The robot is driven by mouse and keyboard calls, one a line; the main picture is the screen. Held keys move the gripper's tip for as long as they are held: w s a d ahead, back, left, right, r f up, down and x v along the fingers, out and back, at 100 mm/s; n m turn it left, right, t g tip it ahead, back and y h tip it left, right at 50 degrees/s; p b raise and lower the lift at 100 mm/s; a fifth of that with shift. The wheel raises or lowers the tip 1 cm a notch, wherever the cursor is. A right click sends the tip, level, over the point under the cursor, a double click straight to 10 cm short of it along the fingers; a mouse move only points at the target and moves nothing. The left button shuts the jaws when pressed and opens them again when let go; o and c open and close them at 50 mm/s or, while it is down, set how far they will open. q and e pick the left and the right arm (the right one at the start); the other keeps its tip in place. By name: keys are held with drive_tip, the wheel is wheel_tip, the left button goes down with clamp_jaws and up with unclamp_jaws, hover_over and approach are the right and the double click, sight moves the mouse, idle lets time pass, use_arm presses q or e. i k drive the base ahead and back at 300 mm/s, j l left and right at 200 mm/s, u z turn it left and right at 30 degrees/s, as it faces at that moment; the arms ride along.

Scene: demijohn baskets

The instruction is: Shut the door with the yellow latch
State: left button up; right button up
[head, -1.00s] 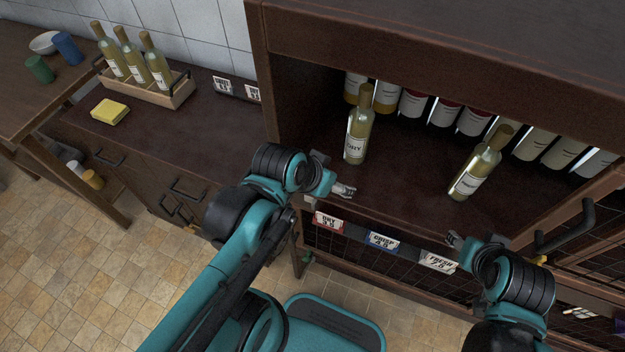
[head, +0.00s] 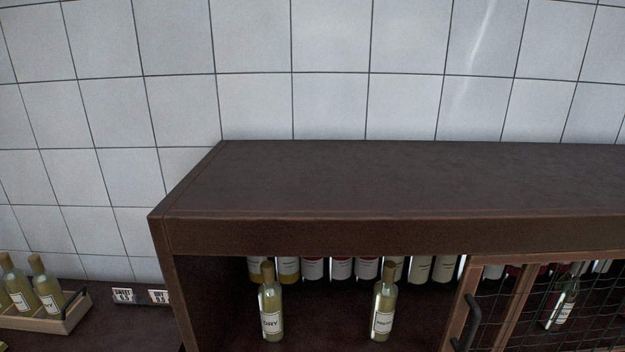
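A wood-framed wire-mesh door (head: 488,300) with a dark handle (head: 468,322) shows at the lower right, on the front of the dark cabinet (head: 400,232). Its lower part is cut off by the picture edge. The left part of the cabinet front is uncovered. No yellow latch is visible, so I cannot tell whether this is the door it belongs to. Neither of my grippers is in view.
Two pale bottles, one (head: 271,315) left and one (head: 383,312) right, stand in the cabinet's open part before a back row. Another bottle (head: 562,305) stands behind mesh. A wooden bottle crate (head: 70,318) and small signs (head: 123,296) are at the left.

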sight(464, 299)
drive_tip(key=k, duration=0.2)
drive_tip(key=z, duration=1.6)
drive_tip(key=k+j, duration=0.1)
drive_tip(key=k, duration=0.2)
drive_tip(key=z, duration=0.05)
